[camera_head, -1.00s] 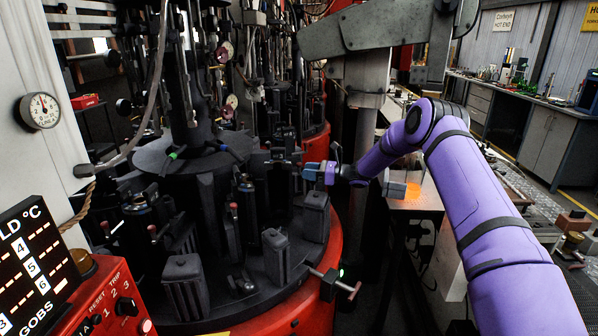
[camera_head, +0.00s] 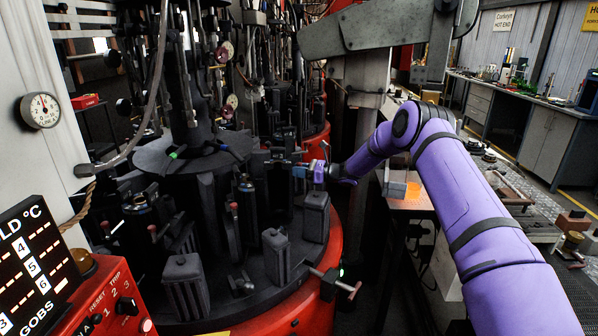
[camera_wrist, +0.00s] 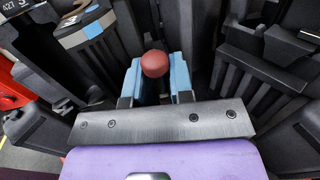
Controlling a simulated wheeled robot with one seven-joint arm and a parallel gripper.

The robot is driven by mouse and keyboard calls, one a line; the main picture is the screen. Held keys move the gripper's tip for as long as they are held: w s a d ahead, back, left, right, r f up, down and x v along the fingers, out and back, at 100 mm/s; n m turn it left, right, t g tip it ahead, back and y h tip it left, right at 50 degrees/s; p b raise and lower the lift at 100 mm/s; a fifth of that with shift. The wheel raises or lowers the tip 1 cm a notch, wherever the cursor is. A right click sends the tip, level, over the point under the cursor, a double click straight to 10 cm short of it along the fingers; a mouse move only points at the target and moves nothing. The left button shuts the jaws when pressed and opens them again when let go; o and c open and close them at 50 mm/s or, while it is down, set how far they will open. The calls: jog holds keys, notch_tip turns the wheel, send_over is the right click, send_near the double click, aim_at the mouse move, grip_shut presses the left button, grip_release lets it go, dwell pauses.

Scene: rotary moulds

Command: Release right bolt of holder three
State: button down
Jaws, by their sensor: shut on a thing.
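The bolt's red ball knob (camera_wrist: 154,64) shows in the wrist view between the two blue fingertips of my gripper (camera_wrist: 157,78). My gripper is shut on the bolt at this knob, and the shaft below it is mostly hidden. In the head view my gripper (camera_head: 300,172) is at the right side of the black rotary mould machine (camera_head: 205,158), among dark mould holders. The red knob is not clear there. I cannot tell which holder is number three from any marking.
Dark ribbed mould blocks (camera_head: 316,216) stand close in front of my gripper on the red-rimmed turntable (camera_head: 325,262). A T-handled clamp (camera_head: 335,282) sticks out at the rim. Black ribbed parts (camera_wrist: 262,65) crowd the gripper's right in the wrist view. A grey post (camera_head: 362,130) stands behind my arm.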

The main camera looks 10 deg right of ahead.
jog(key=shift+w+v, duration=0.15)
jog(key=shift+v, duration=0.7)
jog(key=shift+w+v, duration=0.15)
jog(key=shift+v, duration=0.65)
jog(key=shift+d, duration=0.15)
jog(key=c, duration=1)
grip_release()
jog(key=shift+d, duration=0.1)
jog(key=shift+c, duration=0.2)
jog(key=v, duration=1)
jog(key=shift+s+d, duration=0.25)
jog(key=shift+d, duration=0.05)
jog(key=shift+r, duration=0.15)
